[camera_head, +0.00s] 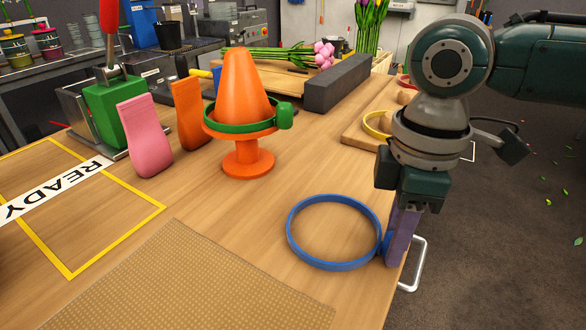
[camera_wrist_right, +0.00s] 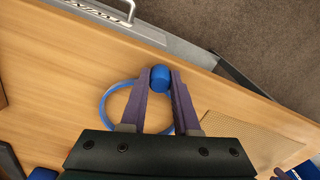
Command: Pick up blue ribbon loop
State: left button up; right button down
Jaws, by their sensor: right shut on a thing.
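The blue ribbon loop (camera_head: 291,238) is a ring close to the wooden table top, near the table's right edge in the head view. My right gripper (camera_head: 388,250) points down at the ring's right side. In the right wrist view the purple fingers of my right gripper (camera_wrist_right: 162,84) are shut on a blue knob (camera_wrist_right: 160,76) of the loop, and the ring (camera_wrist_right: 104,108) shows to the left, partly behind the fingers. I cannot tell whether the ring touches the table. My left gripper is not in view.
A tan textured mat (camera_head: 200,285) lies in front of the loop. An orange cone stand (camera_head: 247,160) with a green loop (camera_head: 240,128) stands behind left. A yellow loop (camera_head: 372,126) lies on a wooden board at the back right. The table between the stand and the blue loop is clear.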

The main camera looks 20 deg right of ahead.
jog(key=shift+r, duration=0.15)
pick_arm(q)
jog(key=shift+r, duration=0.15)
pick_arm(e)
jog(key=shift+r, duration=0.35)
pick_arm(q)
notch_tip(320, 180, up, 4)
jog(key=p, duration=0.4)
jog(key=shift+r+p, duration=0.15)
jog(key=shift+p, duration=0.2)
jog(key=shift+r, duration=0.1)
pick_arm(e)
notch_tip(320, 180, up, 19)
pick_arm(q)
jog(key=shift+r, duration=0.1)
pick_arm(e)
jog(key=shift+r, duration=0.1)
pick_arm(q)
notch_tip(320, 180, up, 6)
jog(key=p, duration=0.6)
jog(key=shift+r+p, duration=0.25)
jog(key=shift+p, duration=0.15)
pick_arm(e)
notch_tip(320, 180, up, 4)
jog(key=shift+r, duration=0.15)
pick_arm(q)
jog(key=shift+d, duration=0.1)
